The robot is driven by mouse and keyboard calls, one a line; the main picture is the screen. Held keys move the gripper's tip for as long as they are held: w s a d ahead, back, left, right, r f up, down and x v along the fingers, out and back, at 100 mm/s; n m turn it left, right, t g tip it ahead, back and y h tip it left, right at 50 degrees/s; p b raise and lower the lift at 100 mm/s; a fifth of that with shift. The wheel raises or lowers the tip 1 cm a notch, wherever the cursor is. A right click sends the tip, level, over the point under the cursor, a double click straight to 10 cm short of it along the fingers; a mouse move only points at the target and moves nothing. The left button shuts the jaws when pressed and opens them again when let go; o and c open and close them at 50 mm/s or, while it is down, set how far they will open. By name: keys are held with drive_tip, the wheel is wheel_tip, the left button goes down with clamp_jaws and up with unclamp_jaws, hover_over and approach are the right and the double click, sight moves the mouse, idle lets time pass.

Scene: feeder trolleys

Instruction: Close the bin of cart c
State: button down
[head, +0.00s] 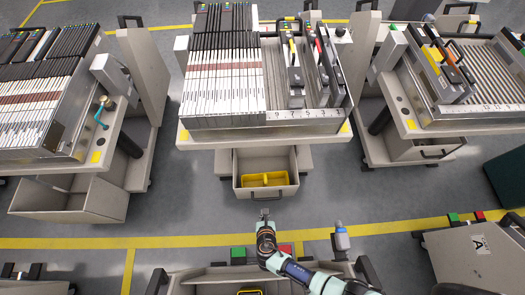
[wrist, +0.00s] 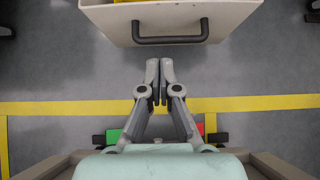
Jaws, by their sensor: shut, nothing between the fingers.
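The middle cart (head: 215,137) at the back has its grey bin (head: 241,181) pulled out toward me, with a yellow tray (head: 265,180) inside. The bin's front with its dark handle (wrist: 170,38) shows at the top of the wrist view. My gripper (wrist: 161,90) is shut and empty, its fingertips pointing at the bin front and a little short of the handle. In the head view my gripper (head: 264,213) is just in front of that bin. No letter C is readable on any cart, so I cannot tell which is cart c.
The left cart's bin (head: 65,201) is also pulled out. The right cart's bin (head: 425,150) sits under its top. Near carts stand along the front, one marked A (head: 480,243). Grey floor with a yellow line (head: 180,242) lies between the rows.

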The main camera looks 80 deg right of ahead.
sight(263, 189)
drive_tip(key=b+x, duration=0.2)
drive_tip(key=x, duration=0.2)
drive_tip(key=d+r+b+x, duration=0.1)
drive_tip(key=b+x, duration=0.2)
drive_tip(key=x, duration=0.1)
drive_tip(key=b+x, duration=0.2)
drive_tip(key=x, duration=0.2)
drive_tip(key=shift+w+d+r, duration=0.15)
drive_tip(key=shift+w+d, duration=0.05)
drive_tip(key=shift+d, duration=0.45)
drive_tip(key=shift+w+d+r, duration=0.1)
drive_tip(key=shift+d, duration=0.15)
